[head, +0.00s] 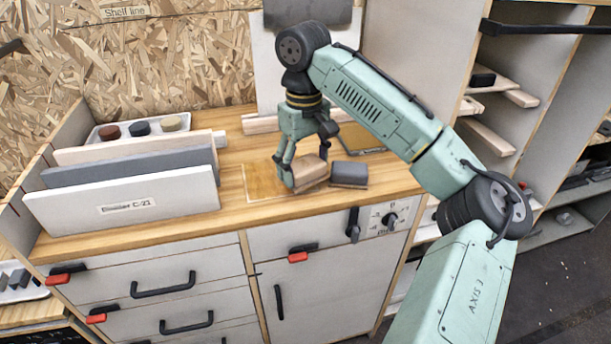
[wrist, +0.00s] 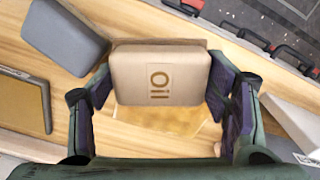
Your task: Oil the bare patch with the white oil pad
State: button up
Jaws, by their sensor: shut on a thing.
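A tan block-shaped pad marked "Oil" (wrist: 160,75) is between the fingers of my gripper (wrist: 162,90). My gripper is shut on its two ends. In the head view the pad (head: 309,173) is low over the worktop, at the right part of the bare patch, and looks slightly tilted. I cannot tell whether its underside touches the wood. The bare patch (head: 262,184) is a yellowish outlined area near the worktop's front edge. Part of it (wrist: 165,122) shows below the pad in the wrist view; the pad and my gripper hide the rest.
A grey pad (head: 350,173) lies just right of the oil pad. A flat dark-framed panel (head: 364,141) lies behind it. Upright boards (head: 130,195) stand at left, before a tray (head: 97,137) with three round pieces. Drawers with handles are below the worktop's front edge.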

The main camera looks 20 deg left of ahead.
jog(key=shift+r, duration=1.95)
